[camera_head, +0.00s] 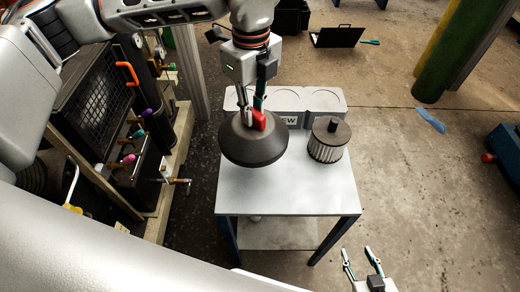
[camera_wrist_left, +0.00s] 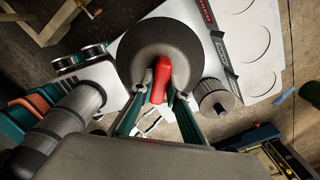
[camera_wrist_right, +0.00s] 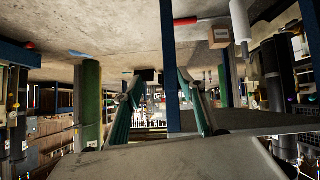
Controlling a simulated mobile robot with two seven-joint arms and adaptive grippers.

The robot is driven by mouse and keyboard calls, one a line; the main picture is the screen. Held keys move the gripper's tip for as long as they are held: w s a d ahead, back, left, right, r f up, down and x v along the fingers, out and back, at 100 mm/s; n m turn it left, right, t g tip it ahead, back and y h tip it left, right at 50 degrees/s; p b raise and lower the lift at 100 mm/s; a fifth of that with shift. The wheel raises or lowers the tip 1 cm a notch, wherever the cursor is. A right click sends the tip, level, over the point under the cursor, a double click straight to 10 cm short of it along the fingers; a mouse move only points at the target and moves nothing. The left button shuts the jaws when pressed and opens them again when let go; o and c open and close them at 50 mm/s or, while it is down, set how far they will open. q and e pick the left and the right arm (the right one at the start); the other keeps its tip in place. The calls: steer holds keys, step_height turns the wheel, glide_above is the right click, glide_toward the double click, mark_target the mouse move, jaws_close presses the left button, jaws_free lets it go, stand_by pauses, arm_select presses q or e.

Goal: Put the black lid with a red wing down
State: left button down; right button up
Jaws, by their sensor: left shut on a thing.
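The black lid (camera_head: 252,145) is a wide round dark cone with a red wing (camera_head: 259,120) on top. In the head view it appears over the back left part of the small white table. My left gripper (camera_head: 252,112) is shut on the red wing, pointing down. The left wrist view shows the black lid (camera_wrist_left: 180,38) and the red wing (camera_wrist_left: 161,80) between the fingers. The gap between lid and tabletop is hard to tell. My right gripper (camera_head: 360,266) is open and empty, in front of the table at the lower right.
The white table (camera_head: 300,200) has a clear front half. A ribbed filter cartridge (camera_head: 327,145) stands on its right. A grey tray with round recesses (camera_head: 318,98) lies along the back. The compressor (camera_head: 100,110) with valves stands left. An open black case (camera_head: 338,37) lies behind.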

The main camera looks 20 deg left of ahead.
arm_select(q)
step_height(320, 180, down, 14)
steer(key=shift+r+b, duration=0.25)
steer(key=shift+b, duration=0.15)
steer(key=shift+f, duration=0.1)
steer(key=c, duration=2)
jaws_free()
steer(key=shift+o, duration=0.2)
step_height(320, 180, up, 12)
steer(key=shift+r+p, duration=0.1)
steer(key=shift+p, duration=0.3)
